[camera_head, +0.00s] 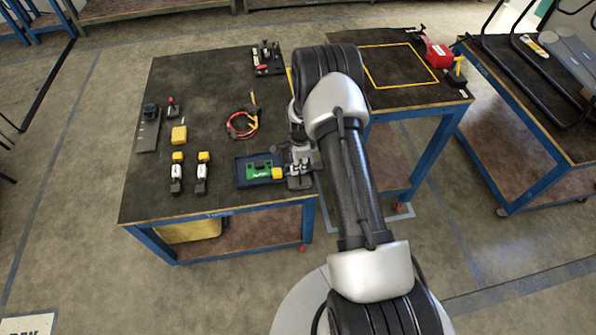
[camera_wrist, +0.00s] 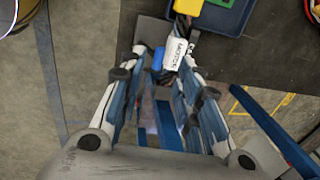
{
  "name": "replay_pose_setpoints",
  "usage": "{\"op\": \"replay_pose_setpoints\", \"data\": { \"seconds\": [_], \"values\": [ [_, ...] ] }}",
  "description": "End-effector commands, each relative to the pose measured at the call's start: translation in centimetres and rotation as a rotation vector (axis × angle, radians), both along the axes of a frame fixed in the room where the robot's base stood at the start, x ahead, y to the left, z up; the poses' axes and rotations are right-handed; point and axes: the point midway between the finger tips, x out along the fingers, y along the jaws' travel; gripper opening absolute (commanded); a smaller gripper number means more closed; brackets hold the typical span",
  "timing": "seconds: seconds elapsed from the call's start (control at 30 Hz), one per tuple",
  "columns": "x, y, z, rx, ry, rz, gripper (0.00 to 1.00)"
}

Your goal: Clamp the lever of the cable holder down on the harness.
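In the wrist view, a black harness with a white MOTOR tag (camera_wrist: 176,53) hangs at the table's front edge, with a yellow block (camera_wrist: 188,6) at its upper end. A small blue part (camera_wrist: 157,59), perhaps the lever, is left of the tag. A grey piece (camera_wrist: 150,31) beside it may be the cable holder; its exact shape is unclear. My gripper (camera_wrist: 165,62) is open, with its fingers apart either side of the blue part and tag. In the head view, my gripper (camera_head: 299,172) is by the tray's right side and mostly covers the holder. Contact cannot be told.
A blue tray (camera_head: 238,176) with a green board lies left of my gripper. A red cable bundle (camera_head: 242,124), yellow block (camera_head: 179,135) and two yellow-topped connectors (camera_head: 176,172) are on the table.

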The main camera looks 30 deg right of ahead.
Motion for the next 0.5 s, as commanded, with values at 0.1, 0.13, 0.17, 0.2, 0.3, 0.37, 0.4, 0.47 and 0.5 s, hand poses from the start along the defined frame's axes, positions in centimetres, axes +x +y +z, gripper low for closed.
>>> {"op": "replay_pose_setpoints", "data": {
  "seconds": [0.1,0.13,0.17,0.2,0.3,0.37,0.4,0.47,0.5],
  "values": [
    [0.3,-0.1,-2.8,0.001,0.002,0.000,0.31],
    [0.4,-0.1,-3.2,0.001,0.002,0.000,0.31],
    [0.5,-0.1,-3.7,0.001,0.002,0.000,0.31],
    [0.6,-0.2,-4.3,0.000,0.001,0.000,0.31],
    [0.8,-0.2,-5.4,0.000,0.001,0.000,0.31],
    [0.9,-0.3,-5.8,0.000,0.001,0.000,0.31],
    [0.9,-0.3,-6.0,0.000,0.001,0.000,0.31],
    [0.9,-0.3,-6.2,0.000,0.001,0.000,0.31],
    [0.9,-0.3,-6.3,0.000,0.001,0.000,0.31]
  ]
}}
